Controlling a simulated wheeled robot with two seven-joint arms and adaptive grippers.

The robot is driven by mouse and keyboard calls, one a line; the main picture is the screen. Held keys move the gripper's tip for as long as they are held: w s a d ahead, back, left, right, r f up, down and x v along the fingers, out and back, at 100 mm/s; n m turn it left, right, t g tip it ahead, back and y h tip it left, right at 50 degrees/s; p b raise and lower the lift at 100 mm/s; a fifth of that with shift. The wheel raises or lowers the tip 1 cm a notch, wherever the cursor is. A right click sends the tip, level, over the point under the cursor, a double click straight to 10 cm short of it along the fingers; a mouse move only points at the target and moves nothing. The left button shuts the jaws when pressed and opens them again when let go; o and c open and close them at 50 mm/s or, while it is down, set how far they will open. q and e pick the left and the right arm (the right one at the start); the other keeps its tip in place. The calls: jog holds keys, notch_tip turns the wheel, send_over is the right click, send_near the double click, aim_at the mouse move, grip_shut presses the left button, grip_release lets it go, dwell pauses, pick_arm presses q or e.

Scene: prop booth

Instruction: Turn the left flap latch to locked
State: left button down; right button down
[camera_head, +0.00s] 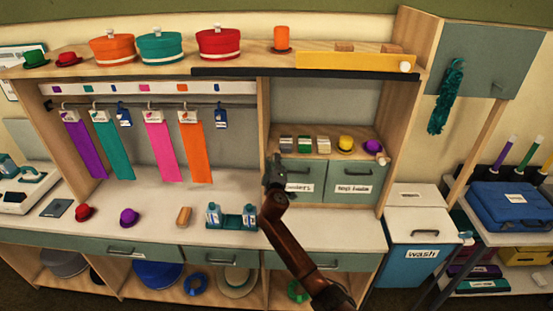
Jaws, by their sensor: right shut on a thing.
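The left grey-green flap (308,175) is the left of two fronts under the small shelf in the right bay. It looks closed, with a dark handle and a white label partly covered by my arm. My right gripper (272,178) is at the left edge of this flap, shut. Its brown arm reaches up from the bottom of the view. The latch cannot be made out; the gripper covers that spot, and what it grips is too small and hidden to see clearly. My left gripper is not in view.
The right flap (363,185) is beside it. Several small blocks and a yellow hat (346,143) sit on the shelf above. A teal tray with bottles (231,219) stands on the counter (335,232) left of my arm. A wash bin (412,255) stands at right.

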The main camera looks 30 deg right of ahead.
jog(key=shift+a+n+g+h+p, duration=0.1)
jog(key=shift+n+g+h+p, duration=0.3)
jog(key=shift+n+p, duration=3.35)
jog(key=shift+f+n+b, duration=0.15)
jog(key=shift+n+b, duration=0.5)
jog(key=shift+n, duration=0.2)
jog(key=c, duration=1.7)
grip_release()
jog(key=shift+c, duration=0.2)
jog(key=f+v, duration=0.1)
jog(key=v, duration=1.1)
jog(key=shift+r, duration=0.5)
